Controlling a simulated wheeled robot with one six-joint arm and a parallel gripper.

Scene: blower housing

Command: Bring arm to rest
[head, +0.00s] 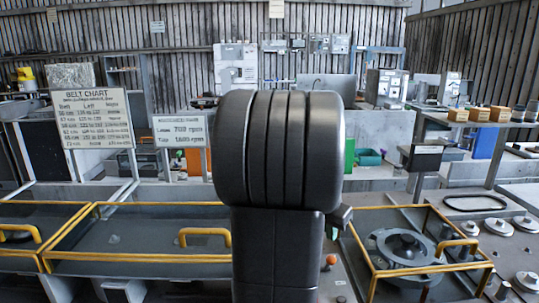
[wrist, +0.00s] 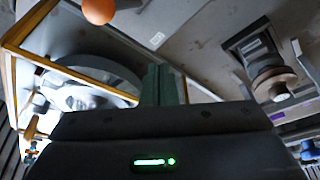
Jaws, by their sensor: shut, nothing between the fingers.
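My arm stands upright in the middle of the head view and hides what is behind it. In the wrist view my gripper (wrist: 163,84) shows at the centre, its two dark green-grey fingers together with nothing between them. A round grey blower housing (head: 404,246) sits inside a yellow-edged frame at the lower right of the head view. A round grey housing in a yellow-edged frame (wrist: 75,70) also shows left of the fingers in the wrist view. I cannot tell the distance between fingers and housing.
Yellow-edged panels with handles (head: 140,240) lie at the left front. An orange knob (head: 331,260) is close right of my arm. A belt chart sign (head: 92,118) and a smaller rpm sign (head: 180,131) stand behind. Several round grey parts (head: 498,227) lie at the right.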

